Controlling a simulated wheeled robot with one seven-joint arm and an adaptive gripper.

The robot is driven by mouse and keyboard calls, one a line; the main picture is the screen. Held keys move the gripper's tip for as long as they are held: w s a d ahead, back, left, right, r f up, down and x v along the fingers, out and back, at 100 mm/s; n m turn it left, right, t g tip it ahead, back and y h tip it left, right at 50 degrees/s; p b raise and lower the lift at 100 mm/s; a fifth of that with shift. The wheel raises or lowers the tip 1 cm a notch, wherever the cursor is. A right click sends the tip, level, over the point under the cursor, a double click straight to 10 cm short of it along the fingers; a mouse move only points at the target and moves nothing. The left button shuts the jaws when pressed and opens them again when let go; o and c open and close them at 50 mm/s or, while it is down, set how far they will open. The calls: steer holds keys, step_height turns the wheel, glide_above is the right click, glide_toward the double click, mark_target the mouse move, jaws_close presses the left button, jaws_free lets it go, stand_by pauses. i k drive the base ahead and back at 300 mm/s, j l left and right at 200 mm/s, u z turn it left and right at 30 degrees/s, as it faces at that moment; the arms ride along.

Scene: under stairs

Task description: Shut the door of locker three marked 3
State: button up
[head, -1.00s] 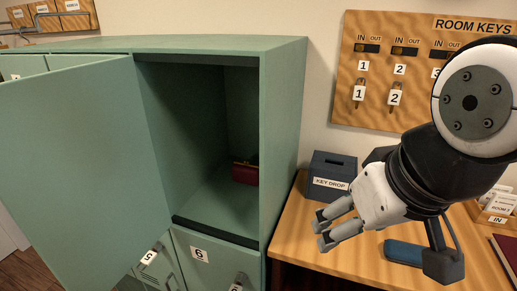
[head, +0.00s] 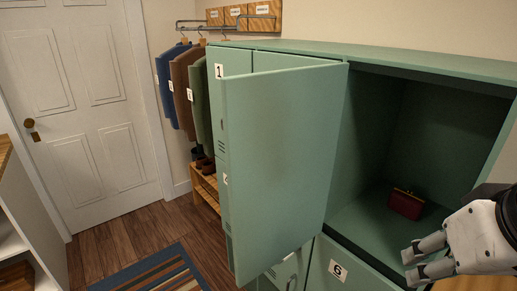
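The open locker door (head: 280,155) is a plain green panel swung out to the left of the upper right compartment, hiding part of the lockers behind it. Its number is not visible from this side. The open compartment (head: 385,130) sits above the door marked 6 (head: 338,270) and holds a small dark red purse (head: 406,203) on its floor. My gripper (head: 410,267) is at the lower right, in front of the compartment and apart from the door. Its two fingers show a gap with nothing between them.
Other locker doors, one marked 1 (head: 219,71), stand at the left of the cabinet. Coats (head: 185,85) hang beyond, above a wooden shoe bench (head: 205,187). A white room door (head: 85,110) is at the left. Wooden floor with a striped rug (head: 150,272) lies open in front.

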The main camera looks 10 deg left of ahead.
mark_target(282, 127)
steer(key=i+j+u, duration=0.2)
steer(key=u, duration=0.2)
steer(key=i+j+u, duration=0.25)
steer(key=u, duration=0.2)
steer(key=i+j+u, duration=0.15)
steer(key=u, duration=0.25)
steer(key=i+j, duration=0.15)
steer(key=i, duration=0.6)
steer(key=i+z, duration=0.2)
steer(key=z, duration=0.15)
steer(key=i+j+z, duration=0.15)
steer(key=z, duration=0.2)
steer(key=i+j+z, duration=0.2)
steer(key=z, duration=0.2)
